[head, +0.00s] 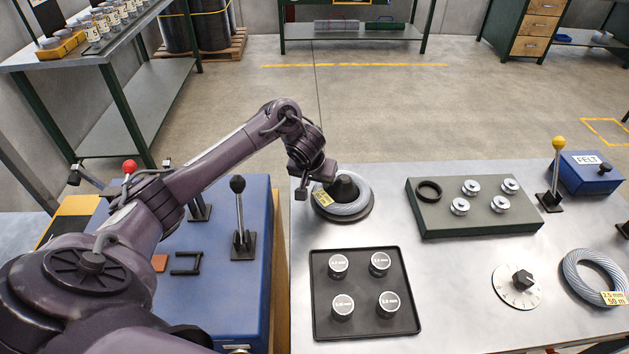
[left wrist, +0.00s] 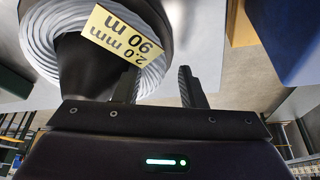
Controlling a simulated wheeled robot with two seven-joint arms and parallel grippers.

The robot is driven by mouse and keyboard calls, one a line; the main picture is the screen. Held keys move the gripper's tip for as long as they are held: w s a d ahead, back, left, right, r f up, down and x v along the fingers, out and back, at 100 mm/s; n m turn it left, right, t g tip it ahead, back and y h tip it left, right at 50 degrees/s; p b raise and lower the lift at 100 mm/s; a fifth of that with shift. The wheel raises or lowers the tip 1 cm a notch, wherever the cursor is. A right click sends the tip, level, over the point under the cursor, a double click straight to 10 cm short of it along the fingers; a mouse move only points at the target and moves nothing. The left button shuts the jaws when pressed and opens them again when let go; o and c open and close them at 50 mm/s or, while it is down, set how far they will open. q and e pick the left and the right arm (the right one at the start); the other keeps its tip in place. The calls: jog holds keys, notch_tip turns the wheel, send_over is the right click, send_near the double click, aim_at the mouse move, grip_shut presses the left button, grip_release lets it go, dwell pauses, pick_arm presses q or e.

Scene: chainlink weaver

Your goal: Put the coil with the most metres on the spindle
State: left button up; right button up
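A grey wire coil (head: 349,205) lies around the black cone-shaped spindle (head: 345,185) on its round base. Its yellow tag (left wrist: 122,36) reads 2.0 mm, 90 m in the left wrist view. My left gripper (head: 314,186) is at the left side of this coil. Its two fingers (left wrist: 160,88) stand apart, with part of the coil showing between them; I cannot tell whether either touches it. A second grey coil (head: 573,272) lies flat at the right of the table, with a yellow tag (head: 612,298) that reads 2.5 mm, 50 m. My right gripper is not seen.
A black tray (head: 362,322) with several labelled cylinders, a green block (head: 425,215) with metal rollers, a dial (head: 505,292), a yellow-knobbed lever (head: 553,180) and a blue FELT box (head: 590,180) share the table. A blue bench (head: 225,290) with levers stands left.

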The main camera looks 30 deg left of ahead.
pick_arm(q)
jog(key=shift+w+d+r, duration=0.25)
jog(key=shift+d, duration=0.25)
jog(key=shift+s+f, duration=0.1)
jog(key=shift+r, duration=0.5)
jog(key=p+v, duration=0.2)
jog(key=v, duration=0.4)
jog(key=shift+s+r+p, duration=0.2)
jog(key=shift+s+p, duration=0.1)
jog(key=shift+p, duration=0.1)
jog(key=shift+s+r, duration=0.15)
jog(key=shift+s, duration=0.05)
jog(key=shift+a, duration=0.45)
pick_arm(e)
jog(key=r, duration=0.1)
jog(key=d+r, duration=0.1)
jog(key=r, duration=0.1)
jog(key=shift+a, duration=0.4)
